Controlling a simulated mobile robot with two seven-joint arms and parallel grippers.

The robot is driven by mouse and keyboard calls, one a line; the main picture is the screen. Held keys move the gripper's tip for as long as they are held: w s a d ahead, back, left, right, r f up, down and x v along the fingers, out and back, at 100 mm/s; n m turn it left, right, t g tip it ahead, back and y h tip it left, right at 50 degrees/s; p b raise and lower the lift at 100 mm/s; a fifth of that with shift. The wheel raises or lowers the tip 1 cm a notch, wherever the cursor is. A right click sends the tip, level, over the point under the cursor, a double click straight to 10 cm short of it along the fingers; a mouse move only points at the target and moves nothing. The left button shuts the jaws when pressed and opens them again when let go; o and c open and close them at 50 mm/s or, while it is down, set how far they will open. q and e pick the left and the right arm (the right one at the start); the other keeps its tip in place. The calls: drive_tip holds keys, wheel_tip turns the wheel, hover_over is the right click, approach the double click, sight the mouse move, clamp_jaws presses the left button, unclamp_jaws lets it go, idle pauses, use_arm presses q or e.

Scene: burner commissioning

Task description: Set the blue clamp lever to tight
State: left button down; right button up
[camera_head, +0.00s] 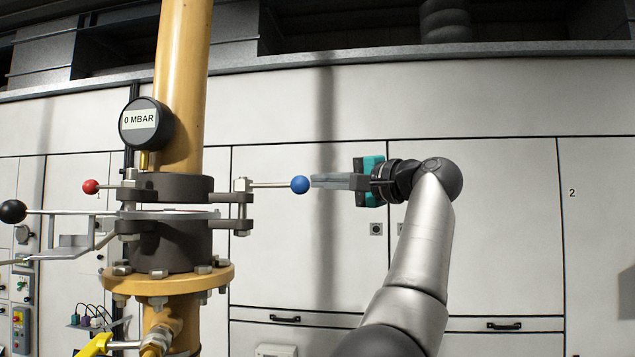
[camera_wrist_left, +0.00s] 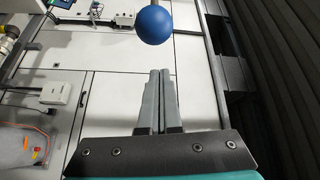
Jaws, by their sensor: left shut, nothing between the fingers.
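The blue clamp lever is a thin metal rod ending in a blue ball (camera_head: 300,185). It points right, roughly level, from a bolt at the right side of the dark flange clamp (camera_head: 172,187) on the yellow pipe. My left gripper (camera_head: 314,181) is shut and empty, its grey fingers pointing left at the ball from the right. In the left wrist view the blue ball (camera_wrist_left: 154,24) lies beyond the shut fingertips (camera_wrist_left: 160,72) with a gap between them. My right gripper is not in view.
A red-ball lever (camera_head: 90,187) and a black-ball lever (camera_head: 13,211) stick out left of the clamp. A gauge (camera_head: 146,124) reading 0 MBAR sits above it. A yellow handle (camera_head: 96,345) is low on the pipe.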

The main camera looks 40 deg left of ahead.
use_arm(q)
drive_tip(key=shift+s+d+f, duration=0.15)
drive_tip(key=shift+s+d, duration=0.15)
drive_tip(key=shift+s, duration=0.45)
drive_tip(key=shift+s+d+f, duration=0.15)
drive_tip(key=shift+s+d, duration=0.15)
drive_tip(key=shift+s, duration=0.45)
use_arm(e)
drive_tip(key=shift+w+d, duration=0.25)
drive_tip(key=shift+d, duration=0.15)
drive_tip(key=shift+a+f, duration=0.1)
